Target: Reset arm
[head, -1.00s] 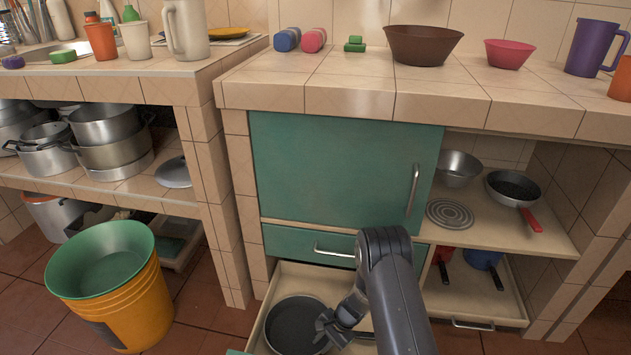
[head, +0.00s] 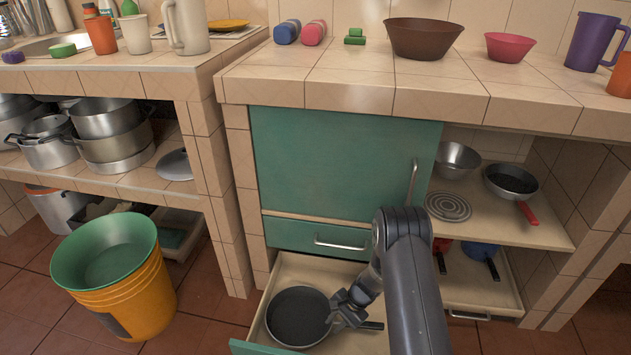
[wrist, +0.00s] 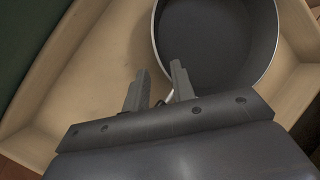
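My gripper (head: 336,307) is low over the open bottom drawer (head: 262,322), by the near right rim of a dark frying pan (head: 297,316). In the wrist view the two fingers (wrist: 159,80) stand apart with a gap between them, and the pan (wrist: 218,42) lies just beyond the fingertips. The pan's handle (head: 372,325) shows to the right of the gripper; part of it is hidden behind the gripper. I cannot tell whether a finger touches the handle.
A closed green drawer (head: 318,237) and a green cabinet door (head: 340,165) are above the open drawer. A yellow bucket (head: 130,300) stands on the floor at left. Shelves at right hold a red-handled pan (head: 512,183) and a metal bowl (head: 457,159). Bowls stand on the counter (head: 330,88).

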